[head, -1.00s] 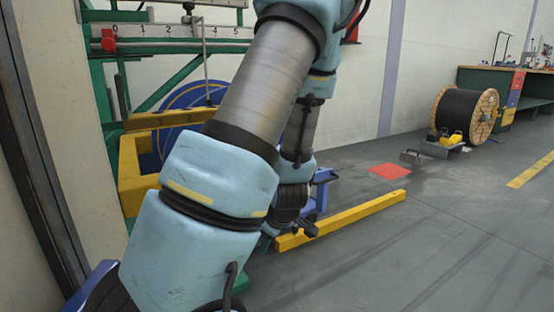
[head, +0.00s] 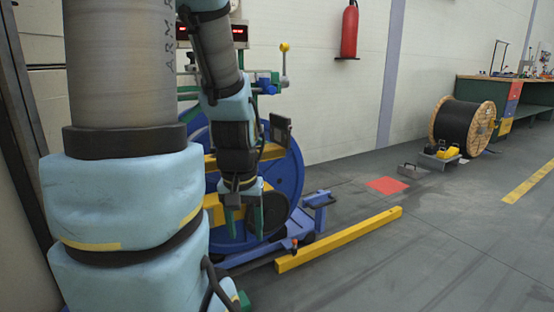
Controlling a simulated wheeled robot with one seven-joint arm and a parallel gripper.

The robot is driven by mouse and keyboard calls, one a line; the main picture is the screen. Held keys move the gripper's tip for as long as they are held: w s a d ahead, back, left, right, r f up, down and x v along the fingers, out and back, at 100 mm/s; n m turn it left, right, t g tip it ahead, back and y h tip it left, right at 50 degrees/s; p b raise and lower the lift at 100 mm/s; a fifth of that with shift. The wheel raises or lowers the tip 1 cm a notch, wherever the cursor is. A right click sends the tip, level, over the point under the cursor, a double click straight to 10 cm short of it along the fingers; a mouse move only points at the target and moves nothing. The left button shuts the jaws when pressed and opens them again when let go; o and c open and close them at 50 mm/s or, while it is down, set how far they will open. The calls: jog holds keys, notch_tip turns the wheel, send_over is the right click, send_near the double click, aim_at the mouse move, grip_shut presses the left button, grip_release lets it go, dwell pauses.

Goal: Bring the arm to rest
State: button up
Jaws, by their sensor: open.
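My arm takes up the left side of the head view, its thick lower link upright and its forearm hanging down from the top. My gripper (head: 243,222) points downward at the end of the arm, its two fingers apart, with nothing visible between them. It is in front of a large blue reel (head: 287,172), and the picture does not show how far apart they are. The arm hides much of the machine behind it.
A yellow floor bar (head: 338,240) lies right of the blue reel's stand (head: 317,212). A red floor mat (head: 387,185), a cable drum (head: 463,125) and a workbench (head: 530,92) are farther right. A fire extinguisher (head: 349,32) hangs on the wall. Open floor spreads at lower right.

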notch_tip(320, 180, up, 33)
jog(key=p, duration=3.1)
jog(key=shift+f, duration=0.2)
jog(key=shift+f, duration=0.1)
